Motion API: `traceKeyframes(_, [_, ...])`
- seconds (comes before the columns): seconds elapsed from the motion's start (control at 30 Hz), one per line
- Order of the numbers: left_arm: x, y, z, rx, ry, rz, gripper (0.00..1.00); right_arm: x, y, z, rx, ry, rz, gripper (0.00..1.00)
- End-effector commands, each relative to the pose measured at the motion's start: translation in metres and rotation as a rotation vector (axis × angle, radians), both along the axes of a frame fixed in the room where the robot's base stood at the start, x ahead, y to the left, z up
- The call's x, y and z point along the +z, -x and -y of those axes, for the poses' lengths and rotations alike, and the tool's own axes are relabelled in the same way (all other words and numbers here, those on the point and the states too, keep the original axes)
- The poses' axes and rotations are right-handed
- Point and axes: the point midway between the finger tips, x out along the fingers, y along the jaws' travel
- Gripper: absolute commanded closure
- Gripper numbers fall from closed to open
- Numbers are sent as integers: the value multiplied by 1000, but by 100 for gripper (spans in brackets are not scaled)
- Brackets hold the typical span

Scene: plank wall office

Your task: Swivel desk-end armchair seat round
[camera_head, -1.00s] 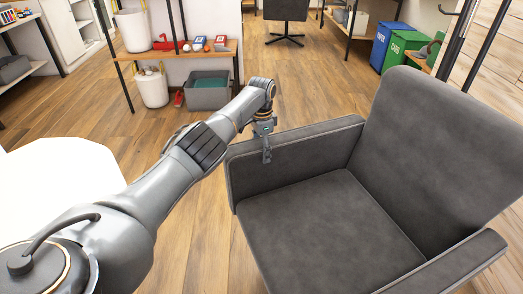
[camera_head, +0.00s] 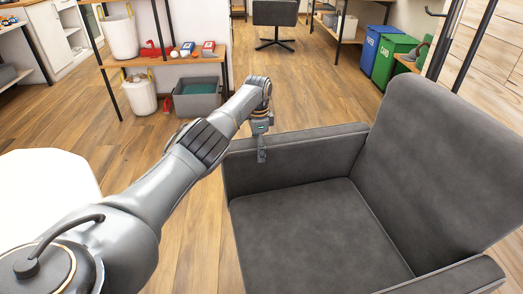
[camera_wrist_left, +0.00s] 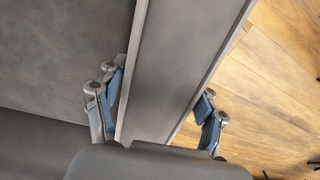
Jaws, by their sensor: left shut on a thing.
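The dark grey armchair (camera_head: 310,230) fills the right half of the head view, its backrest at the right and its seat empty. Its far armrest (camera_head: 320,155) runs across the picture. My left gripper (camera_head: 261,155) is at the left end of that armrest, pointing down. In the left wrist view, the fingers of my left gripper (camera_wrist_left: 163,78) straddle the armrest (camera_wrist_left: 185,50), one on the seat side and one on the floor side, shut on it. My right gripper is not in view.
A white rounded surface (camera_head: 45,195) lies at the left. A wooden shelf (camera_head: 165,60) with a grey bin (camera_head: 197,102) below stands behind. Blue (camera_head: 380,45) and green (camera_head: 396,60) bins and a black post stand behind the backrest. Wooden floor is open between shelf and chair.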

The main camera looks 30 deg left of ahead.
Motion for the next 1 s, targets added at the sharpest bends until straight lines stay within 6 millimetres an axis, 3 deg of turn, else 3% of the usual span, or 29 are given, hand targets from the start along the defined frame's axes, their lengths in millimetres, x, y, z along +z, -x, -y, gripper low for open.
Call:
traceKeyframes(0.27, [3, -1, -2, -2, -3, 4, 87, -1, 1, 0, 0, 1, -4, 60])
traceKeyframes(0.3, [3, -1, -2, -2, -3, 4, 25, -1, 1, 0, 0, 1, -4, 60])
traceKeyframes(0.4, [2, -1, -2, -1, -2, 4, 8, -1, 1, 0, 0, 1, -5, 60])
traceKeyframes(0.77, [3, -1, 0, -1, 0, 3, 8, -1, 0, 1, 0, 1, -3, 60])
traceKeyframes(0.87, [10, -1, 0, -2, 1, 5, 8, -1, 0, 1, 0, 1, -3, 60])
traceKeyframes(1.0, [35, -2, -1, -1, 0, 7, 8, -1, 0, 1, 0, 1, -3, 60])
